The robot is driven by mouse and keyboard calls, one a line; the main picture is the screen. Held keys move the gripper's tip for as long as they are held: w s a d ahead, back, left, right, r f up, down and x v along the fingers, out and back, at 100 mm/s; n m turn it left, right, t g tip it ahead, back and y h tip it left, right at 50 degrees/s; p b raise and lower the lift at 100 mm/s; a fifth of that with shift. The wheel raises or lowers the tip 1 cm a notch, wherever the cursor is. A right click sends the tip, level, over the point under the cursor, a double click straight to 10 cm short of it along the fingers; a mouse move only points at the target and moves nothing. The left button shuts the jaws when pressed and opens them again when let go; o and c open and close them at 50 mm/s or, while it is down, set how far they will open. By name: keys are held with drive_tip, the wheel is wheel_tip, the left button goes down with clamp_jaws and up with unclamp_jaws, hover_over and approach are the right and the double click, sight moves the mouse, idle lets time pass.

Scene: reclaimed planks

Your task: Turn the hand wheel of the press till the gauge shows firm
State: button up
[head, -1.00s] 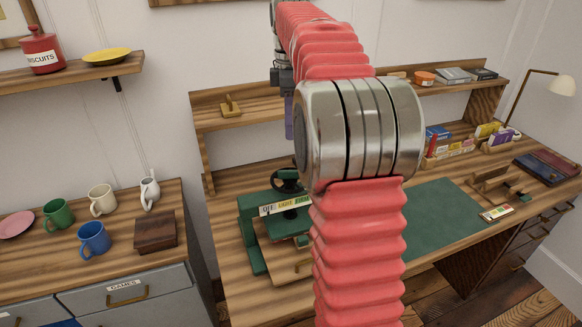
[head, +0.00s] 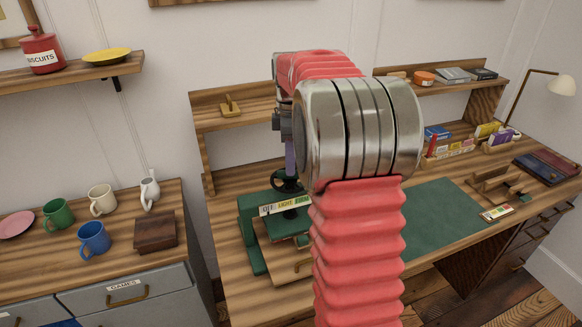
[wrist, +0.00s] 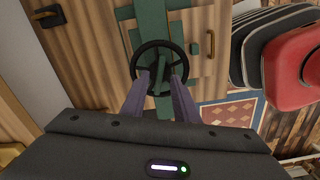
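The green press (head: 250,232) stands on the desk's left end. Its black hand wheel (head: 287,181) lies on top, and it also shows in the wrist view (wrist: 135,62). The gauge (head: 285,204) on the press front has a white, a yellow and a green field marked off, light and firm; I cannot make out a pointer. My gripper (wrist: 162,76) points down over the wheel, its two purple fingers apart. In the wrist view the fingertips overlap the near part of the rim; I cannot tell whether they touch it. In the head view my arm hides part of the gripper.
A green mat (head: 440,217) lies right of the press. A shelf (head: 232,117) runs behind, with a small brass-coloured item (head: 230,106) on it. A side cabinet at left holds mugs and a wooden box (head: 155,232). The desk behind the press is clear.

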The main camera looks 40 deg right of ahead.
sight(290, 181)
drive_tip(key=shift+f, duration=1.25)
drive_tip(key=shift+c, duration=0.3)
clamp_jaws()
drive_tip(key=shift+s+d, duration=0.1)
drive_tip(key=shift+d, duration=0.25)
drive_tip(key=shift+a, duration=0.3)
